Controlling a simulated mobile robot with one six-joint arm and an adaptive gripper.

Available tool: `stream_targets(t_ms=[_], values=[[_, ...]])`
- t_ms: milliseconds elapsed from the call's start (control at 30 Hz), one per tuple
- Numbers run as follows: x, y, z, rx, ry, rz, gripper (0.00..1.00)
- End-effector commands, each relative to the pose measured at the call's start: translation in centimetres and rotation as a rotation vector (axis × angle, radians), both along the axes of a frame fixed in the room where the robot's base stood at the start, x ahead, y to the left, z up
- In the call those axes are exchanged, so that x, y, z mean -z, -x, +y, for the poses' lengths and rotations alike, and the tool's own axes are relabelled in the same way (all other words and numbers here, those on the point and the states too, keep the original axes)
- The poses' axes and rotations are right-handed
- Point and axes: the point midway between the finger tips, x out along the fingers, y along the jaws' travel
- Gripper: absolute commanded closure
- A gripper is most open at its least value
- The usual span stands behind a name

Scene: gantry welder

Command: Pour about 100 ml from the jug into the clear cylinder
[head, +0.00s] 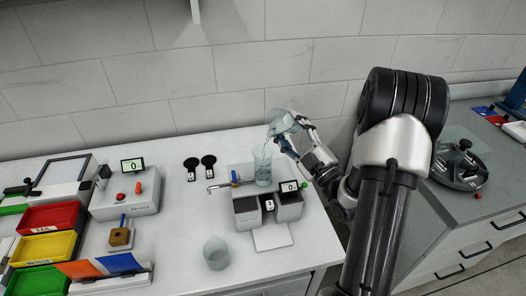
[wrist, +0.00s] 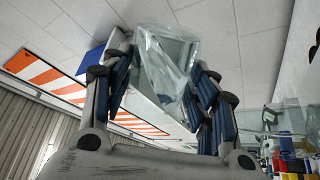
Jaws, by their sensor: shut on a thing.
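My gripper (head: 290,143) is shut on the clear jug (head: 282,122) and holds it tilted in the air, above and to the right of the clear cylinder. The jug also shows in the wrist view (wrist: 168,62), between the blue-padded fingers (wrist: 165,95). The clear cylinder (head: 262,167) stands upright on the bench station, behind the grey bins. The jug's mouth side is at the cylinder's top in the head view; whether they touch I cannot tell. The liquid level in either is too small to read.
A small display reading 0 (head: 289,187) stands by the grey bins (head: 247,213). A frosted cup (head: 216,252) stands at the bench front. Red, yellow and green trays (head: 50,218) are at left. A second display box (head: 125,196) sits near them.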

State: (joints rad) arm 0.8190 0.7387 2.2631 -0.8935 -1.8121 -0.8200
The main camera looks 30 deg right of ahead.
Motion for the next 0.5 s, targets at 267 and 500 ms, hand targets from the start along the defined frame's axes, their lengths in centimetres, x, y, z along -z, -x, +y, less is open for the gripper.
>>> stream_targets(t_ms=[267,500], values=[[0.14,0.02,0.03,0.0,0.032,-0.013,0.77],[0.24,0.02,0.04,0.0,0.059,-0.022,0.77]])
